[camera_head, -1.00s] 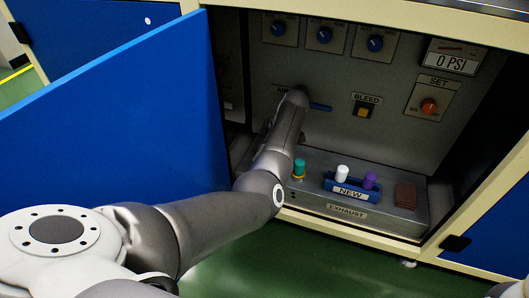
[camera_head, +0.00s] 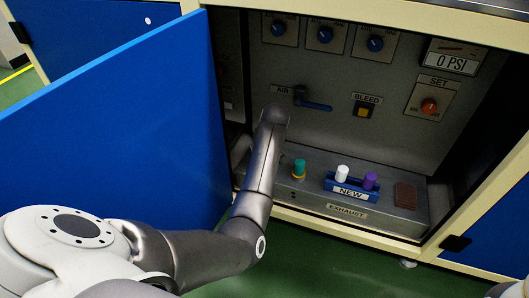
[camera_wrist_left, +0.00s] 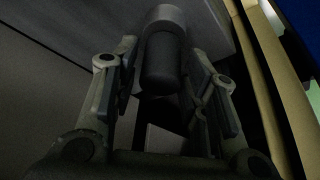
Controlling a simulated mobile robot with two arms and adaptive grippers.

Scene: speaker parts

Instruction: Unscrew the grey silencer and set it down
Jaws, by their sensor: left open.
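In the left wrist view, a dark grey cylinder (camera_wrist_left: 164,65), which looks like the grey silencer, hangs between the fingers of my left gripper (camera_wrist_left: 163,78). A lighter grey collar (camera_wrist_left: 166,18) sits at its far end. The fingers are open on either side of it and it is not clamped. In the head view my left arm reaches into the cabinet, and its own links hide the gripper and the silencer. My right gripper is not in view.
The exhaust box (camera_head: 300,198) carries a teal part (camera_head: 299,167) and a blue NEW rack (camera_head: 349,187) with white (camera_head: 342,173) and purple (camera_head: 370,181) parts. A brown block (camera_head: 405,196) sits at right. The blue door (camera_head: 110,130) stands open at left. The blue AIR lever (camera_head: 316,106) is above.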

